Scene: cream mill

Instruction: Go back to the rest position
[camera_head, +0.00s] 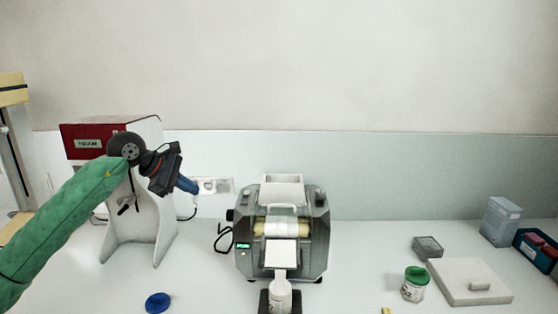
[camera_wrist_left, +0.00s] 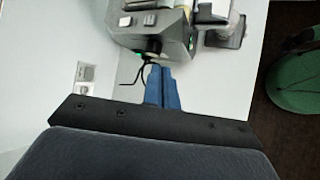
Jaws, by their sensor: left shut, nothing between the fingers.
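My left gripper (camera_head: 188,185) is at the end of the green-sleeved left arm, raised in front of the white stand at the left. Its blue fingers are shut with nothing between them, and they point right and down toward the mill. The fingers also show in the left wrist view (camera_wrist_left: 163,88), with the mill (camera_wrist_left: 155,25) beyond them. The grey cream mill (camera_head: 282,232) stands in the middle of the bench, apart from the gripper. My right gripper is in neither view.
A white jar (camera_head: 280,296) stands under the mill's chute. A blue lid (camera_head: 158,302) lies at the front left. At the right are a green-lidded jar (camera_head: 414,285), a white slab (camera_head: 468,281), a grey box (camera_head: 427,247) and a blue bin (camera_head: 537,250). The red-topped stand (camera_head: 143,235) is behind my left arm.

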